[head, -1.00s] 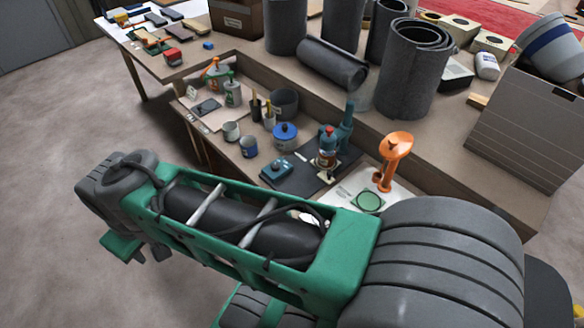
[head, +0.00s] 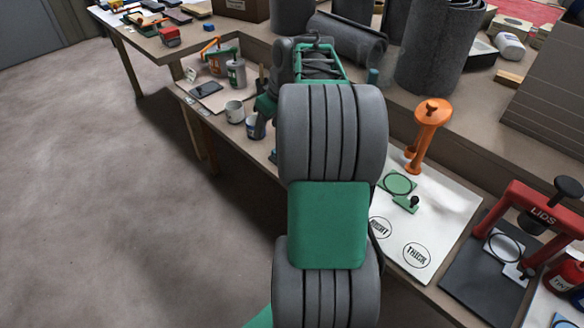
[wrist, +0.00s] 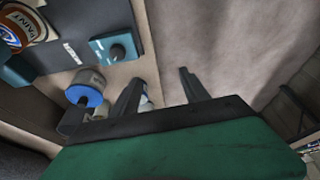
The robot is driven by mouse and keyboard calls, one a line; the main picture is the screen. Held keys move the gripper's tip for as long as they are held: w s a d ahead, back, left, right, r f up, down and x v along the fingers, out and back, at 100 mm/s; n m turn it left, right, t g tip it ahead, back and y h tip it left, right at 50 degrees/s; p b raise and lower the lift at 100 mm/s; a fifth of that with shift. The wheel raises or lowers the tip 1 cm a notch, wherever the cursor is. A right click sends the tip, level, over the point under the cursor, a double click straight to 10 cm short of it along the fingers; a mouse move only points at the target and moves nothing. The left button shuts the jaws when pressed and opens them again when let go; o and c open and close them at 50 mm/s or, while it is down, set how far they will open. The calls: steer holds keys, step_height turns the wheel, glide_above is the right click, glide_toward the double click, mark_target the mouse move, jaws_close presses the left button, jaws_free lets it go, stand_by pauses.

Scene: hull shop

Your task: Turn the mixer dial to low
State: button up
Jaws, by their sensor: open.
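The mixer's dial is a dark round knob (wrist: 117,52) on a small blue box (wrist: 101,46), seen in the wrist view at the upper left. A paint can (wrist: 38,28) and part of the teal mixer (wrist: 16,72) show at the far left of that view. My gripper (wrist: 160,78) is open and empty. Its two dark fingers are apart, and the knob lies beyond and left of them, not between them. I cannot read the dial's setting. In the head view my arm hides most of the mixer and the gripper's fingertips.
A blue-lidded pot (wrist: 84,92) stands close to the left finger in the wrist view. In the head view, mugs (head: 234,111) stand left of my arm; an orange stand (head: 428,130) and a red press (head: 530,212) are to the right. The floor at left is clear.

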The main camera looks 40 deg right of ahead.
steer(key=s+d+f+b, duration=0.2)
steer(key=d+f, duration=0.4)
steer(key=d, duration=0.4)
steer(key=x, duration=0.2)
steer(key=b+x, duration=0.1)
steer(key=x, duration=0.4)
steer(key=shift+w+a, duration=0.3)
steer(key=shift+w, duration=0.1)
steer(key=shift+c, duration=0.5)
jaws_close()
